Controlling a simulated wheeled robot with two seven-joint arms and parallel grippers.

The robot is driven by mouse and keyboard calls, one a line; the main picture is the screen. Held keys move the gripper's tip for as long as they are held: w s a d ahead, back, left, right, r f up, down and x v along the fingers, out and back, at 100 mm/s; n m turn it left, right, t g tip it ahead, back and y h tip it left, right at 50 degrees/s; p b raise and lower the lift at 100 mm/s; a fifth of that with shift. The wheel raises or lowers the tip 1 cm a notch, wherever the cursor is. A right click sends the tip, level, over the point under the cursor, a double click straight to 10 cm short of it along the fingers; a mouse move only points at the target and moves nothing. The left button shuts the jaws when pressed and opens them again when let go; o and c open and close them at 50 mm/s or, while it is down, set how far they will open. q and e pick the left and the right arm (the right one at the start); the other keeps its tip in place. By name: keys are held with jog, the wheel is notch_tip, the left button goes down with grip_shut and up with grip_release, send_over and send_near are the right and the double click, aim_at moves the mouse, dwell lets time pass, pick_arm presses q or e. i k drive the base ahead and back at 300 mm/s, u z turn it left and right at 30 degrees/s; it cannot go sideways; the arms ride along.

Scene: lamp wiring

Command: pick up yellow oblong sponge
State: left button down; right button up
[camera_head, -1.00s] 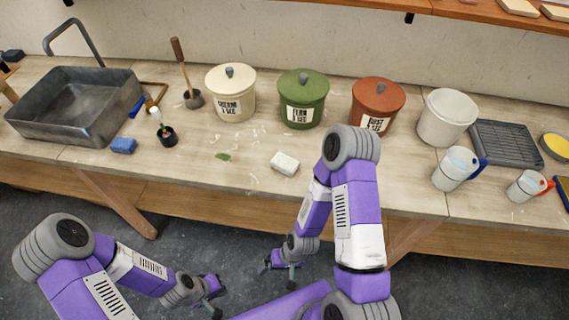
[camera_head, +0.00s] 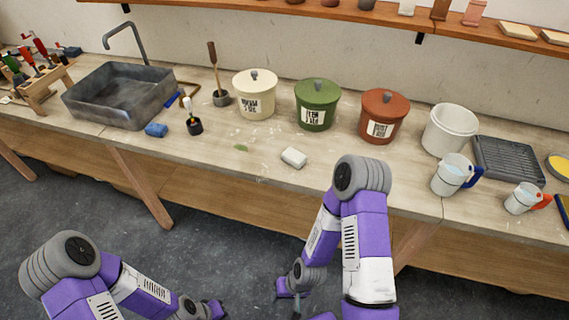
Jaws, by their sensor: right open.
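A yellow flat thing with a rounded outline (camera_head: 560,165) lies at the far right of the bench, cut by the picture edge; I cannot tell if it is a sponge. A small blue block (camera_head: 156,130) lies in front of the sink, and a whitish oblong block (camera_head: 293,157) lies near the bench's front edge. My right gripper (camera_head: 295,296) is open, low in front of the bench and apart from these things. My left gripper (camera_head: 216,310) is at the bottom edge, partly cut off; its jaws are unclear.
A grey sink (camera_head: 118,97) stands at the left. Cream (camera_head: 255,96), green (camera_head: 317,106) and red-brown (camera_head: 382,118) lidded pots and a white bucket (camera_head: 450,132) line the back. A grey rack (camera_head: 508,160) and two jugs (camera_head: 453,174) stand at the right. The front middle is mostly clear.

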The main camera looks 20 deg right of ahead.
aim_at(290, 156)
jog(key=u, duration=0.85)
jog(key=i, duration=0.95)
jog(key=z, duration=0.65)
